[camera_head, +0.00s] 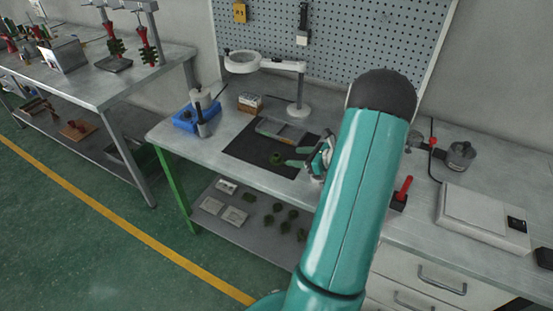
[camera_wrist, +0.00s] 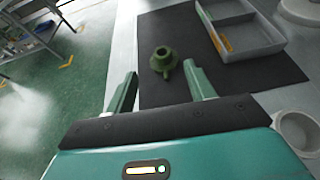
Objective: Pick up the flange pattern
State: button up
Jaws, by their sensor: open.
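The flange pattern (camera_wrist: 163,61) is a small dark green piece with a round flange and a raised hub. It lies on the black mat (camera_wrist: 160,24) and also shows in the head view (camera_head: 277,158). My gripper (camera_wrist: 158,80) is open and empty, with its two green fingers pointing toward the flange pattern. In the wrist view the pattern appears just beyond the fingertips, between their lines and nearer the right finger. In the head view my gripper (camera_head: 290,157) is low over the mat, just right of the pattern. No contact is clear.
A grey divided tray (camera_wrist: 250,42) lies on the mat close to the pattern. A magnifier lamp (camera_head: 298,108) stands behind the mat. A blue unit (camera_head: 190,117) is at the bench's left, and a scale (camera_head: 485,213) at the right. The mat's front left is clear.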

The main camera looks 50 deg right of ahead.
aim_at(279, 156)
jog(key=x, duration=0.9)
jog(key=shift+w+f, duration=0.25)
jog(key=shift+s, duration=0.1)
jog(key=c, duration=1)
